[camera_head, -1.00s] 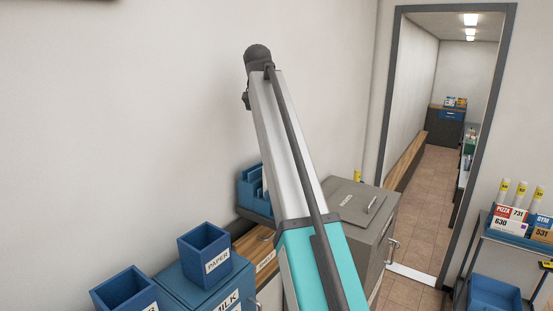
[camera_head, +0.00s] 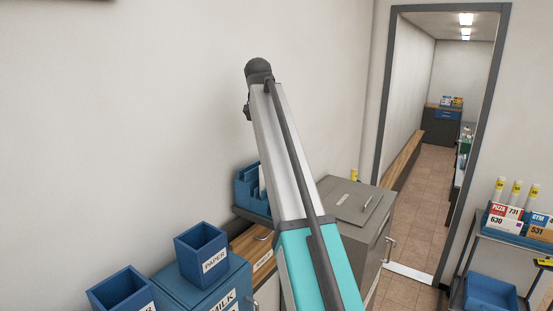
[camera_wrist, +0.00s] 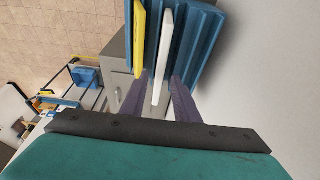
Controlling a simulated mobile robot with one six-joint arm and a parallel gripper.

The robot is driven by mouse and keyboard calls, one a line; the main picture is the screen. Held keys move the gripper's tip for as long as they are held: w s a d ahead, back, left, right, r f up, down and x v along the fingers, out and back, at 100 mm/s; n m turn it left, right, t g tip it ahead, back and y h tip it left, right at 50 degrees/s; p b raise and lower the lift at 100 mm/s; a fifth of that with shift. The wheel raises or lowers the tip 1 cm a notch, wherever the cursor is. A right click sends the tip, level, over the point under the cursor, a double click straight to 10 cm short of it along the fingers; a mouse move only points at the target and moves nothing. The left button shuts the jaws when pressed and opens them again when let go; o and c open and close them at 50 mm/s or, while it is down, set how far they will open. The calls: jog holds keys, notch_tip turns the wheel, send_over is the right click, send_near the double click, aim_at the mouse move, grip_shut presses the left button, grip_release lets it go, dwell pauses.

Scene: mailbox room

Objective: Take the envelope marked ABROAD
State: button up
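In the wrist view a blue slotted holder (camera_wrist: 203,45) holds a thin white envelope (camera_wrist: 166,40) and a yellow one (camera_wrist: 139,35), both edge-on. I can read no marking on either, so I cannot tell which is ABROAD. My gripper (camera_wrist: 161,80) is open, with its two dark fingers on either side of the white envelope's near end. I see gaps between the fingers and the envelope. In the head view the blue holder (camera_head: 246,188) stands against the wall, partly hidden behind my arm; my gripper is not visible there.
A grey cabinet box (camera_head: 350,205) stands right of the holder. Blue PAPER bin (camera_head: 202,255) and a blue MILK box (camera_head: 215,290) are at the front left. A rack (camera_head: 500,235) with numbered boxes stands at the right, beside an open doorway (camera_head: 420,200).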

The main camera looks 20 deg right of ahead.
jog(key=shift+b+x, duration=0.45)
jog(key=shift+x, duration=1.3)
grip_shut()
jog(key=shift+r, duration=0.15)
jog(key=shift+r+p, duration=0.45)
jog(key=shift+r, duration=1.95)
